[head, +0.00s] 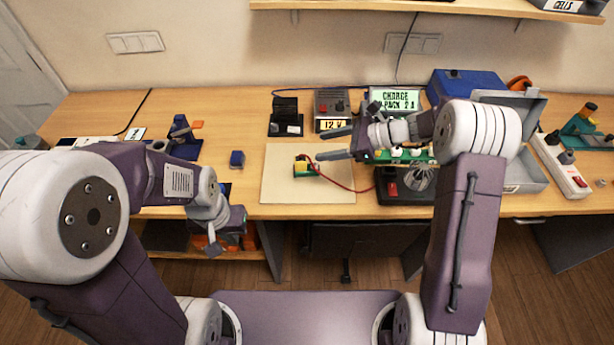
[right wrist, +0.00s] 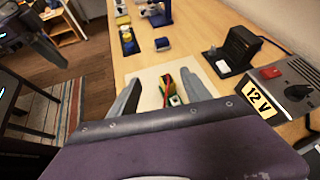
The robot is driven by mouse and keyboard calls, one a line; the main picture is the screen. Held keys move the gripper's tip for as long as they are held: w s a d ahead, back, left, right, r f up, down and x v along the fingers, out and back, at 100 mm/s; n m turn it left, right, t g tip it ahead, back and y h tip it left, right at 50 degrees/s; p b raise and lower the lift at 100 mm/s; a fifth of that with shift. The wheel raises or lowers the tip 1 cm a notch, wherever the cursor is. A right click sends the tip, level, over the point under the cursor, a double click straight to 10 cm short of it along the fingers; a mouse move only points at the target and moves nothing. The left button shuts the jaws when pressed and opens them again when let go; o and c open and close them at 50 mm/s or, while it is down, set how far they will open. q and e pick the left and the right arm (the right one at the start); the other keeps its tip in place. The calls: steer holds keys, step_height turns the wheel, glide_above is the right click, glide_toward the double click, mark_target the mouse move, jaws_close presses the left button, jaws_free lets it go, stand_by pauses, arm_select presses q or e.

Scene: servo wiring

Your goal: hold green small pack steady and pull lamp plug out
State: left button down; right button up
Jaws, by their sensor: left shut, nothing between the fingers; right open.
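The green small pack (head: 305,170) lies on a beige mat (head: 335,190) in the head view, with a yellow part on its left. A red wire curves from it to the right. I cannot clearly make out the lamp plug at this size. My right gripper (head: 322,146) is open and empty above the mat's back right, apart from the pack. In the right wrist view the pack (right wrist: 173,100) shows between the fingers, partly hidden by my wrist. My left gripper (head: 213,248) is shut and empty, low at the table's front edge, left of the mat.
A 12 V supply (head: 332,108), a black stand (head: 285,115) and a charge display (head: 396,99) stand behind the mat. A black-based unit (head: 405,188) is to its right. A small blue block (head: 237,158) is to its left. The mat's front is clear.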

steer(key=m+b, duration=0.1)
steer(key=m, duration=0.1)
glide_toward(314, 167)
steer(key=shift+a, duration=0.95)
steer(key=shift+d+f, duration=0.25)
steer(key=shift+f, duration=0.1)
steer(key=b+x, duration=0.4)
steer(key=x, duration=0.5)
steer(key=shift+w+f+b, duration=0.1)
steer(key=shift+w+b, duration=0.05)
steer(key=shift+b, duration=0.2)
steer(key=shift+w+a+f, duration=0.1)
steer(key=shift+w+a, duration=0.05)
steer(key=shift+a, duration=0.25)
arm_select(q)
step_height(314, 167, down, 7)
steer(key=shift+s, duration=0.2)
steer(key=shift+r, duration=0.1)
